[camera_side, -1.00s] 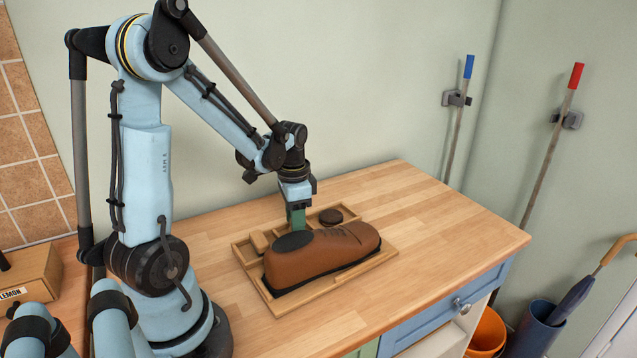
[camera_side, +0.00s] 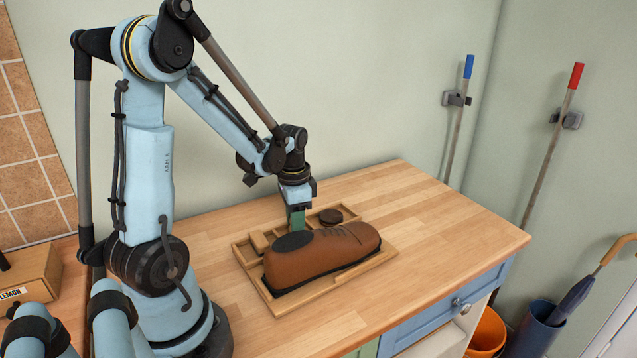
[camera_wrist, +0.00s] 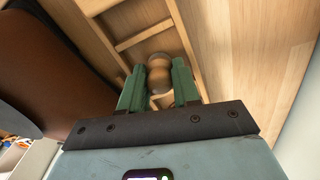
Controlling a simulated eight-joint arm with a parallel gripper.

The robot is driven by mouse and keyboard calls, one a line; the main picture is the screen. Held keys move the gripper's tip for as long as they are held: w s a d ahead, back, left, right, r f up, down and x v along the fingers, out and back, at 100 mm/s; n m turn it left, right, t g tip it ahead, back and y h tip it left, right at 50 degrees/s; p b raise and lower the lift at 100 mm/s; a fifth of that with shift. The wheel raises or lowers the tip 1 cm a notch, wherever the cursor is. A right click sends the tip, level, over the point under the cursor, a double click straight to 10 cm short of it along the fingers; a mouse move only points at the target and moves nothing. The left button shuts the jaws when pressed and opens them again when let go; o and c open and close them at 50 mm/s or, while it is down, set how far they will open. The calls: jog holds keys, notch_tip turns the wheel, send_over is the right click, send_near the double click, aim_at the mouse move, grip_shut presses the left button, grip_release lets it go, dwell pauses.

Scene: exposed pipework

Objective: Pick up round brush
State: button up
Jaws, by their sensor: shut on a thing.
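The round brush (camera_wrist: 158,74) has a turned wooden handle that shows between my fingers in the wrist view. My gripper (camera_wrist: 160,88) has green fingers, one on each side of the handle, and is shut on it. In the side view my gripper (camera_side: 296,219) points down behind the brown shoe, low over the tray. The brush is hidden there by the shoe and the fingers. I cannot tell whether the brush touches the tray.
A brown shoe (camera_side: 325,258) with a dark patch stands in the wooden compartment tray (camera_side: 266,292), close to my gripper. A dark round item (camera_side: 330,215) and a small wooden block (camera_side: 259,241) are at the tray's back. The wooden worktop (camera_side: 440,240) is clear to the right.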

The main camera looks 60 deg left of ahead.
jog(key=shift+r, duration=4.9)
jog(key=o, duration=0.4)
jog(key=c, duration=0.3)
